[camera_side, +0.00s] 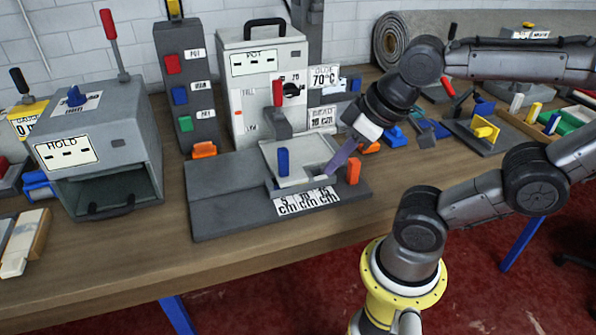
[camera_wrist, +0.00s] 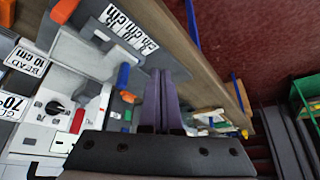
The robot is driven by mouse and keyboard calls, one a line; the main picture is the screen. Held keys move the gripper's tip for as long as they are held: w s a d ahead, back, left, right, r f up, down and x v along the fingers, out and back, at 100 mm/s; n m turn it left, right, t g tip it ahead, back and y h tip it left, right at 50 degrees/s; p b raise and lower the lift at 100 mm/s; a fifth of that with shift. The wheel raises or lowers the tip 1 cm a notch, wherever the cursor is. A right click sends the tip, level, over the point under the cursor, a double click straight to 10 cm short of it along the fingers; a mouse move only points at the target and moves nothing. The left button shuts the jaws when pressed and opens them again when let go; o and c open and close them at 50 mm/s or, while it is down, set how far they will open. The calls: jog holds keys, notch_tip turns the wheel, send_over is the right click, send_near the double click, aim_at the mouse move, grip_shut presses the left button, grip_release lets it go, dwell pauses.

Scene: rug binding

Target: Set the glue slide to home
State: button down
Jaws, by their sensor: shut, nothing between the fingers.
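The glue slide appears to be the pale flat plate (camera_side: 300,153) with an upright blue handle (camera_side: 283,161), on the dark base (camera_side: 225,190) in front of the white glue machine (camera_side: 262,75). The handle also shows in the wrist view (camera_wrist: 123,76). A scale label marked in cm (camera_side: 307,198) runs along the base's front edge. My gripper (camera_side: 328,172) is shut and empty. Its purple fingers reach down over the plate's right side, between the blue handle and an orange block (camera_side: 353,170). I cannot tell whether the fingertips touch the plate. The wrist view shows the closed fingers (camera_wrist: 165,75) apart from the handle.
A red lever (camera_side: 278,92) stands on the machine's front. A dark button tower (camera_side: 185,85) and a grey box marked HOLD (camera_side: 105,150) stand to the left. Several small coloured tools lie to the right. The base's left part is bare.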

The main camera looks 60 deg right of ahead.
jog(key=c, duration=1.1)
grip_release()
jog(key=shift+m, duration=0.3)
jog(key=shift+c, duration=0.2)
jog(key=shift+o, duration=1.1)
jog(key=shift+d+r+m, duration=0.15)
jog(key=shift+m, duration=0.35)
jog(key=shift+o, duration=1.4)
jog(key=w+d+r+m+h, duration=0.1)
jog(key=w+d+r+m, duration=0.2)
jog(key=w+m, duration=0.1)
jog(key=shift+w+r+m+g+h, duration=0.25)
jog(key=shift+m+g+h, duration=0.15)
jog(key=shift+m, duration=0.3)
jog(key=m+g+h, duration=0.1)
jog(key=m+g, duration=0.1)
send_near(284, 151)
jog(key=x, duration=1.2)
jog(key=shift+w, duration=0.1)
